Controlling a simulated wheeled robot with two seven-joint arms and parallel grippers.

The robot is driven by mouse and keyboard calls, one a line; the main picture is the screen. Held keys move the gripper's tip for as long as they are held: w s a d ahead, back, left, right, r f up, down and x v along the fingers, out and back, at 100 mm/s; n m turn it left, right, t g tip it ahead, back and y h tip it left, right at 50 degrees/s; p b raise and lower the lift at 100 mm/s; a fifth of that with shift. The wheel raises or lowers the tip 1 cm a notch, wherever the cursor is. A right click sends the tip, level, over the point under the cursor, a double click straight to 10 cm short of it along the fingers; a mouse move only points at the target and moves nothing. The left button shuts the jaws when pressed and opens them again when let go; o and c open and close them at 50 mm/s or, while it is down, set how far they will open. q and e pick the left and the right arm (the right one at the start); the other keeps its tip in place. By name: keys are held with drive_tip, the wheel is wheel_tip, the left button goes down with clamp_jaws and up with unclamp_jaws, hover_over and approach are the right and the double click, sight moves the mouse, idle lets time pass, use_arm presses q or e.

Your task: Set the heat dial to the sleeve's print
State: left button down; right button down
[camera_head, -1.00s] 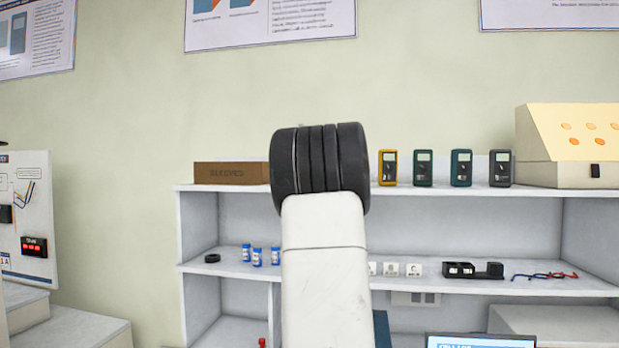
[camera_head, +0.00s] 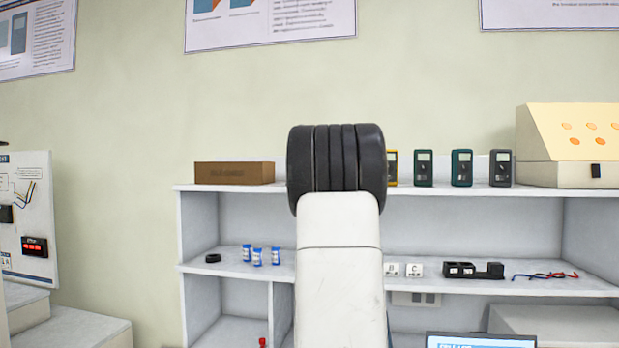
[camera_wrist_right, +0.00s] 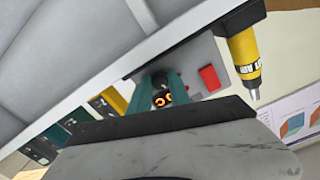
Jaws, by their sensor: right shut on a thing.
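In the right wrist view, my right gripper (camera_wrist_right: 161,92) shows as two teal fingers beyond the grey wrist body. It is shut on a dark round dial (camera_wrist_right: 160,99) with orange marks that I cannot read. The dial sits beside a grey panel face with a red block (camera_wrist_right: 209,78). A yellow hot-air tool (camera_wrist_right: 243,60) with a metal nozzle and partly hidden lettering is to the right. I cannot make out the sleeve or its print in either view. My left gripper is not in view, and the head view shows neither gripper.
My own arm blocks the middle of the head view. Behind it a white shelf (camera_head: 240,270) holds several meters (camera_head: 461,168), a brown box (camera_head: 234,173), blue-labelled jars (camera_head: 257,256) and cables (camera_head: 545,276). A screen (camera_head: 480,341) shows at the bottom edge.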

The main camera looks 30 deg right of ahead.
drive_tip(key=shift+m, duration=0.4)
drive_tip(key=c, duration=1.5)
unclamp_jaws()
drive_tip(key=shift+s+a, duration=0.1)
drive_tip(key=shift+s+a+r, duration=0.1)
drive_tip(key=shift+s+a, duration=0.1)
drive_tip(key=shift+a, duration=0.05)
drive_tip(key=v, duration=0.7)
drive_tip(key=shift+d, duration=0.1)
